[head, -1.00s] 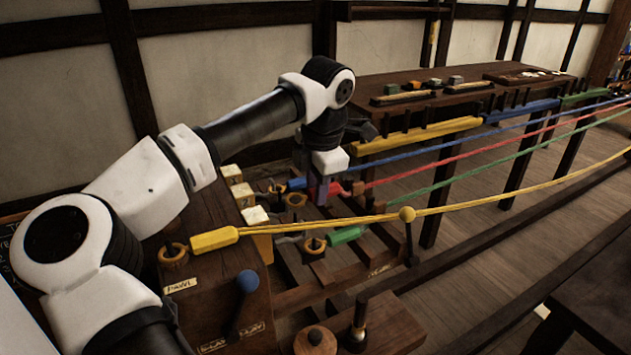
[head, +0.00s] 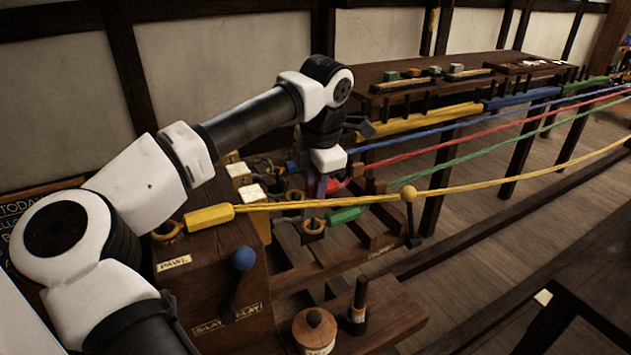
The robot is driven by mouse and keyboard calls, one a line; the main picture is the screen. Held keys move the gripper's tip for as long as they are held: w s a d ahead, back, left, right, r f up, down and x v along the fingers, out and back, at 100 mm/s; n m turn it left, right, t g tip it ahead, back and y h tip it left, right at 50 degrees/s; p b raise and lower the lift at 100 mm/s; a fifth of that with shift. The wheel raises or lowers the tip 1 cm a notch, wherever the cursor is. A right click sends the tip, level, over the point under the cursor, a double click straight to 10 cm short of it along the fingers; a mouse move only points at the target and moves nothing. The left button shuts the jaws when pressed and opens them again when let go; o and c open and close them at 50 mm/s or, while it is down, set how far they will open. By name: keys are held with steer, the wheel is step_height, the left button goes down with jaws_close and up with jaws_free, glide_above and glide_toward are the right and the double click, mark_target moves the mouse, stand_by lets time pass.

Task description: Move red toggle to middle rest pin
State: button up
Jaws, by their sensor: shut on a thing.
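The red toggle (head: 334,186) shows as a small red patch at my gripper, at the near end of the red rope (head: 448,147). My gripper (head: 322,192) points down and is shut on the red toggle; its fingers are small and partly hidden behind the yellow rope. Several dark upright pins (head: 408,110) stand along the front of the far bench. I cannot tell which is the middle rest pin.
The yellow rope (head: 310,205) crosses in front of my gripper, from a yellow toggle (head: 209,216) over a round-topped post (head: 408,194). A blue toggle, partly hidden, and a green toggle (head: 343,215) are close by. A blue-knobbed lever (head: 242,259) stands nearer.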

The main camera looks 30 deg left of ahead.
steer(key=shift+f, duration=0.2)
stand_by(0.5)
steer(key=o, duration=0.9)
steer(key=shift+r+p, duration=2.7)
steer(key=shift+r, duration=1.35)
steer(key=shift+f, duration=0.1)
